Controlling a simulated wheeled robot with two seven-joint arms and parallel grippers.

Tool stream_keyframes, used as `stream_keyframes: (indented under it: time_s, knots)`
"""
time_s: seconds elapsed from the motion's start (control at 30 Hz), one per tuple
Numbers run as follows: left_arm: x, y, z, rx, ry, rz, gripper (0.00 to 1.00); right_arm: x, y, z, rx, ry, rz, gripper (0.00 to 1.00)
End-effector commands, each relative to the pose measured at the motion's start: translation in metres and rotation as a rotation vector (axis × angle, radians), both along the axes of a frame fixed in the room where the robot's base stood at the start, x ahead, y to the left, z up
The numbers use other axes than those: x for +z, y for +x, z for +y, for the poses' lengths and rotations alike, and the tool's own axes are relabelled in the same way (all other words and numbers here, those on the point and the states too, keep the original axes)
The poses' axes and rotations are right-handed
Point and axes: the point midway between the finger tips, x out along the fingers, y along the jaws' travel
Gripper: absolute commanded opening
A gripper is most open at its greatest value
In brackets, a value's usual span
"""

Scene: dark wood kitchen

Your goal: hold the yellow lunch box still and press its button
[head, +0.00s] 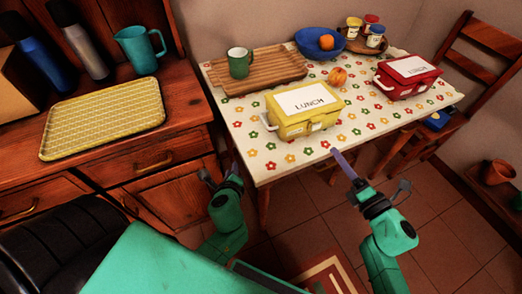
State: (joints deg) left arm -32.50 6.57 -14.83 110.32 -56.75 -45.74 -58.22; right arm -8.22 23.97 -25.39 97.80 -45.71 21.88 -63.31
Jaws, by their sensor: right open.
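The yellow lunch box (290,125), with a white lid label reading LUNCH, sits shut near the front edge of the table. Its front has small latch-like parts, but I cannot tell which is the button. A pale handle sticks out at its left end. My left gripper (219,172) is open and empty, below and left of the box, off the table edge. My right gripper (374,190) is open, in front of the table edge, to the right of and below the box. A pale violet strip extends from it toward the table; I cannot tell what it is. Neither gripper touches the box.
The flowered table (245,150) also holds a wooden board (285,65) with a green mug (240,62), a blue bowl (310,46), a pastry-like item (337,76), jars and a red lunch box (400,82). A counter (185,100) stands left, a chair (478,75) right.

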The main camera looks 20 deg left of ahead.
Motion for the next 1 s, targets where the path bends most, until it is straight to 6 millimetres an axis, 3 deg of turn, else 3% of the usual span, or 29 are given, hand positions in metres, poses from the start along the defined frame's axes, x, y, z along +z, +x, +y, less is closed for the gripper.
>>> stream_keyframes:
  time_s: [0.03,0.1,0.13,0.2,0.23,0.3,0.4,0.57,1.0]
  knots:
    - [0.037,0.003,0.004,-0.015,0.086,-0.039,0.3,0.0,0.0,0.0,0.0,0.0,0.0,0.5]
    - [0.088,0.003,0.011,-0.023,0.216,-0.085,0.3,0.0,0.0,0.0,0.0,0.0,0.0,0.5]
    - [0.101,0.003,0.001,-0.033,0.236,-0.106,0.3,0.0,0.0,0.0,0.0,0.0,0.0,0.5]
    - [0.121,0.005,-0.043,-0.068,0.201,-0.169,0.3,0.0,0.0,0.0,0.0,0.0,0.0,0.5]
    - [0.13,0.004,-0.056,-0.074,0.191,-0.194,0.3,0.0,0.0,0.0,0.0,0.0,0.0,0.5]
    - [0.148,0.001,-0.08,-0.087,0.171,-0.244,0.3,0.0,0.0,0.0,0.0,0.0,0.0,0.5]
    - [0.163,-0.003,-0.098,-0.096,0.152,-0.285,0.3,0.0,0.0,0.0,0.0,0.0,0.0,0.5]
    - [0.165,0.007,-0.098,-0.097,0.147,-0.299,0.3,0.0,0.0,0.0,0.0,0.0,0.0,0.5]
    - [0.137,0.099,-0.06,-0.099,0.147,-0.298,0.3,0.0,0.0,0.0,0.0,0.0,0.0,0.5]
